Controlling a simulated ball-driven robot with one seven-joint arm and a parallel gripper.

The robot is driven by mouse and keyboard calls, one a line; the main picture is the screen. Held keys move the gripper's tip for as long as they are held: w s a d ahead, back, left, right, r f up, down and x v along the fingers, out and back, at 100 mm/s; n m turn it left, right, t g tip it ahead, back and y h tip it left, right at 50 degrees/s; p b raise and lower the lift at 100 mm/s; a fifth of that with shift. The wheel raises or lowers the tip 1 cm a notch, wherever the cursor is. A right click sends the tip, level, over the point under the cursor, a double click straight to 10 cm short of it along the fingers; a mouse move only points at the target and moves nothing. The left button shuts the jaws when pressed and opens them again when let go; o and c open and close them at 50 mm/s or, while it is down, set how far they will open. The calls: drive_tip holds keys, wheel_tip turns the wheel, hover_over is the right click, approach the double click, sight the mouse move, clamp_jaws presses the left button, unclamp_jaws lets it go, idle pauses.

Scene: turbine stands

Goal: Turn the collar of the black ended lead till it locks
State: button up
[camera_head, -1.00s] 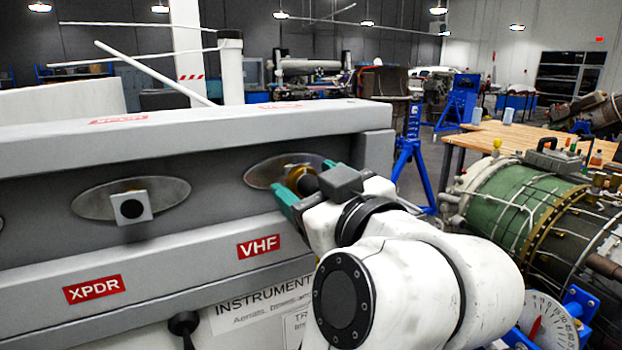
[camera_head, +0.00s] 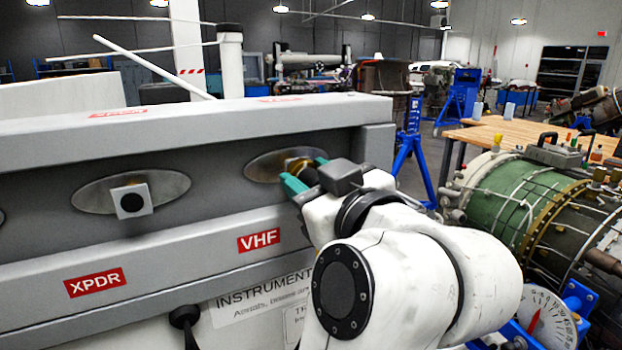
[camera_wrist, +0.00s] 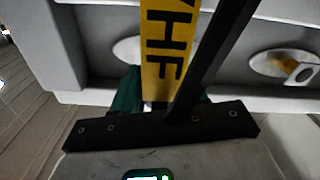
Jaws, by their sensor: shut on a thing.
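My gripper (camera_head: 306,175) is at the oval VHF port plate (camera_head: 262,166) on the grey panel. Its green fingers are shut around the black-ended lead's end (camera_head: 309,177). The brass collar (camera_head: 297,164) shows at the port, just beyond the black part, and is partly hidden by the fingers. In the wrist view, a yellow tag marked VHF (camera_wrist: 165,45) and the black lead (camera_wrist: 215,55) run up past the green fingers and hide the grip. I cannot tell whether the collar is locked.
Left of it is the XPDR port (camera_head: 90,195) with a square, black-centred fitting (camera_head: 131,201). Red VHF (camera_head: 258,240) and XPDR (camera_head: 95,282) labels are on the lower ledge. A green turbine (camera_head: 510,195) stands close on the right, with a white dial (camera_head: 540,318) below it.

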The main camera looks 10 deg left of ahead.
drive_tip(key=m, duration=0.4)
drive_tip(key=shift+m+b, duration=0.3)
drive_tip(key=m, duration=0.4)
drive_tip(key=shift+m, duration=0.3)
drive_tip(key=m, duration=0.4)
drive_tip(key=shift+f, duration=0.1)
drive_tip(key=shift+w+d+m, duration=0.1)
drive_tip(key=shift+m, duration=2.2)
drive_tip(key=o, duration=1.1)
